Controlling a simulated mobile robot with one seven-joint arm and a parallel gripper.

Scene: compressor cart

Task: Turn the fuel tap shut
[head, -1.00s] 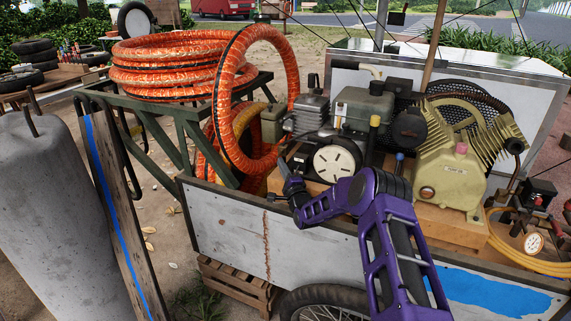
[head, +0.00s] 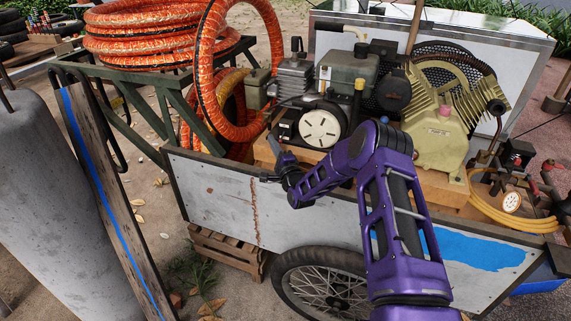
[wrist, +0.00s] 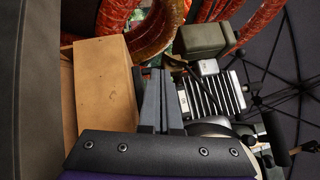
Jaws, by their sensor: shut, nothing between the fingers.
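The engine (head: 345,75) sits on the cart, with a grey-green upper housing and a round white slotted disc (head: 322,127) on its near side. I cannot make out the fuel tap in either view; it may be hidden or too small. My gripper (head: 271,141) is just left of the white disc in the head view, over the cart's near side wall. In the wrist view my gripper (wrist: 161,76) has its two dark fingers together and empty. There the finned silver engine part (wrist: 213,94) and an olive box (wrist: 200,38) lie just right of and beyond the fingers.
A brown wooden block (wrist: 105,85) is close to the left of the fingers in the wrist view. Orange hose coils (head: 140,40) rest on a green rack at left. The beige compressor (head: 440,130) stands right of the engine. The cart wall (head: 215,195) runs below my arm.

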